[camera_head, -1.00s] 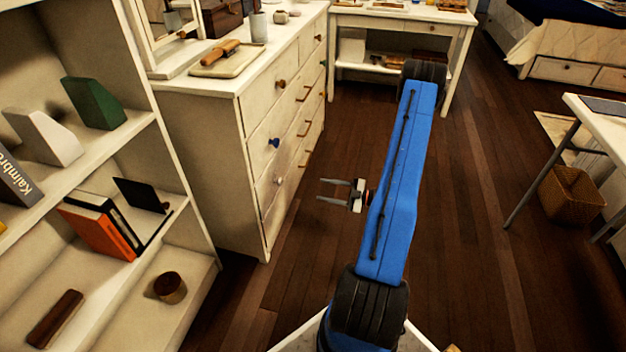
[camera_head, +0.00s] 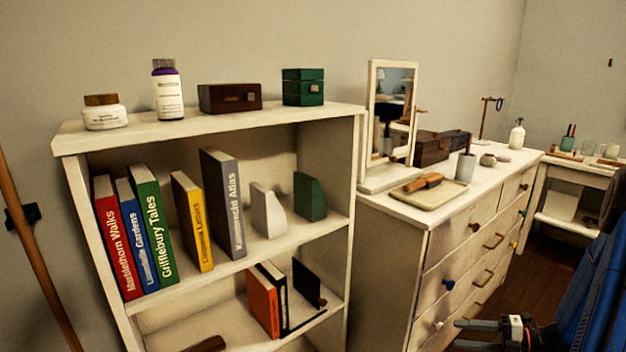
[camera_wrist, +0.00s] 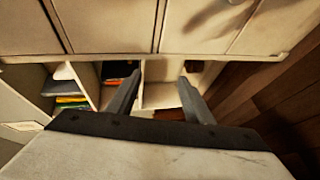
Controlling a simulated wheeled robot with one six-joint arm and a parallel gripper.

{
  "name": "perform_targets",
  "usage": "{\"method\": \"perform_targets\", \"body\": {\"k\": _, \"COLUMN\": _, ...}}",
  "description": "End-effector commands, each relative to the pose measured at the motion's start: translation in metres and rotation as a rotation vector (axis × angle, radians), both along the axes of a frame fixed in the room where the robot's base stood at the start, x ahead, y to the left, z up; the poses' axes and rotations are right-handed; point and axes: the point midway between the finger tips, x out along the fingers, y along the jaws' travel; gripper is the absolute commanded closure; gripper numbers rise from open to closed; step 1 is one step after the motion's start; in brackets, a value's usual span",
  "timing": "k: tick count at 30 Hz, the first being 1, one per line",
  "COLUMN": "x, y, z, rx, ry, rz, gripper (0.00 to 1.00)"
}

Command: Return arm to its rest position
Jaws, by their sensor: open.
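My gripper (camera_head: 470,334) shows at the bottom right of the head view, in front of the white dresser's drawers. Its two grey fingers point left and are empty. In the wrist view my gripper (camera_wrist: 160,98) shows its two fingers spread apart with nothing between them. My blue arm is partly in view at the right edge of the head view; most of it is cut off by the frame.
A white bookshelf (camera_head: 232,137) with books and bookends stands at left. A white dresser (camera_head: 400,240) with a mirror (camera_head: 391,115) and tray (camera_head: 430,197) stands beside it. A small white table (camera_head: 575,172) is at the far right. Dark wooden floor (camera_head: 530,270) shows between.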

Motion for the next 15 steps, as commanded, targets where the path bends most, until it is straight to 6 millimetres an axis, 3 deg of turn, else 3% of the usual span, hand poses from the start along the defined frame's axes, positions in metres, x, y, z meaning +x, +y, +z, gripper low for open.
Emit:
{"method": "perform_targets", "body": {"k": 3, "x": -0.007, "y": 0.025, "z": 0.025, "rx": -0.114, "ry": -0.114, "rz": 0.120, "gripper": 0.53}}
{"method": "perform_targets", "body": {"k": 15, "x": -0.049, "y": 0.095, "z": 0.087, "rx": -0.442, "ry": -0.512, "rz": 0.541, "gripper": 0.53}}
